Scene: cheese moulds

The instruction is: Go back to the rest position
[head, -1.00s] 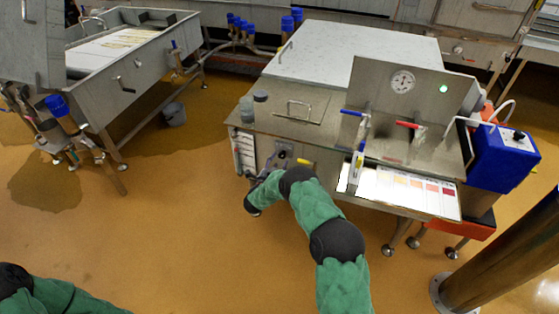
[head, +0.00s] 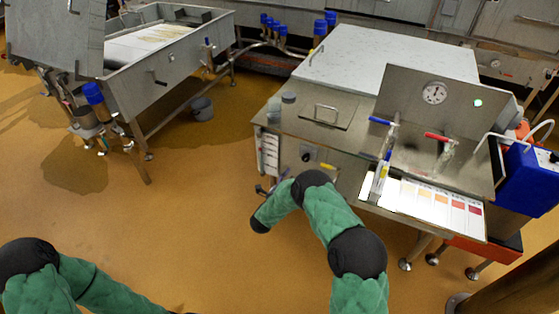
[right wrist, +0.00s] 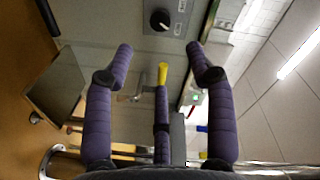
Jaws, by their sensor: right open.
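My right arm, in a green padded sleeve with black joints, reaches in from the bottom in the head view. Its gripper (head: 266,190) is small there, beside the lower left front of the steel workstation (head: 345,125), and partly hidden by the wrist. In the right wrist view the purple fingers of the right gripper (right wrist: 162,65) stand wide apart with nothing held. A yellow handle (right wrist: 162,74) shows between them; contact cannot be told. My left arm crosses the bottom left corner of the head view; its gripper is out of the picture.
A black knob (right wrist: 160,20) is on the panel ahead of the right gripper. A blue container (head: 528,175) stands at the workstation's right. A steel vat (head: 170,65) is at the back left, with a bucket (head: 202,108) beneath. The tan floor (head: 190,220) between is clear.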

